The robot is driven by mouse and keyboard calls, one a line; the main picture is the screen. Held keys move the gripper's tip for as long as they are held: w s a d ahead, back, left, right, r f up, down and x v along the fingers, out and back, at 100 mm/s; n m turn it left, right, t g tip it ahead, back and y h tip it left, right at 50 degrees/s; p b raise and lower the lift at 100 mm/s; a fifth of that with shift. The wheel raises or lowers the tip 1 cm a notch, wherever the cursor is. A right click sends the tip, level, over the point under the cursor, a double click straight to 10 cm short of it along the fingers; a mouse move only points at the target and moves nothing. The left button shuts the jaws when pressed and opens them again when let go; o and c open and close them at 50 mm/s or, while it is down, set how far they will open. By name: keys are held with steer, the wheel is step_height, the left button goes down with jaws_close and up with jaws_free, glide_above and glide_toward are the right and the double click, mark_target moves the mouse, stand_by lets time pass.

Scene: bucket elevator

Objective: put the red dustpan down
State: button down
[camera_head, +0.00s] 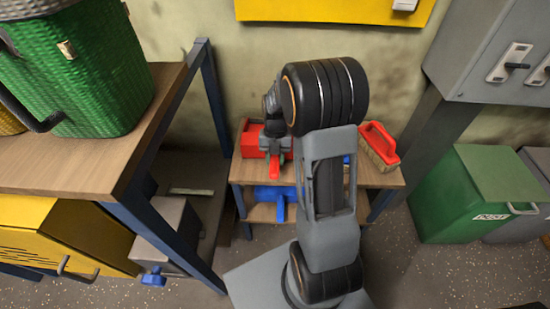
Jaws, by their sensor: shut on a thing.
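The red dustpan (249,140) is at the left part of a small wooden shelf's top (245,173). Its handle points toward me. My gripper (275,150) reaches down over the dustpan from above and is shut on it near the handle. My wrist and forearm hide part of the dustpan and the middle of the shelf top. I cannot tell whether the dustpan touches the board or hangs just above it.
A red-backed brush (380,138) lies at the shelf's right end. A blue scoop-like thing (275,195) is on the lower board. A workbench (150,140) with a green basket (90,70) stands left. A green bin (470,190) stands right.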

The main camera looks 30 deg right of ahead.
steer(key=shift+f, duration=0.1)
steer(key=c, duration=0.8)
jaws_free()
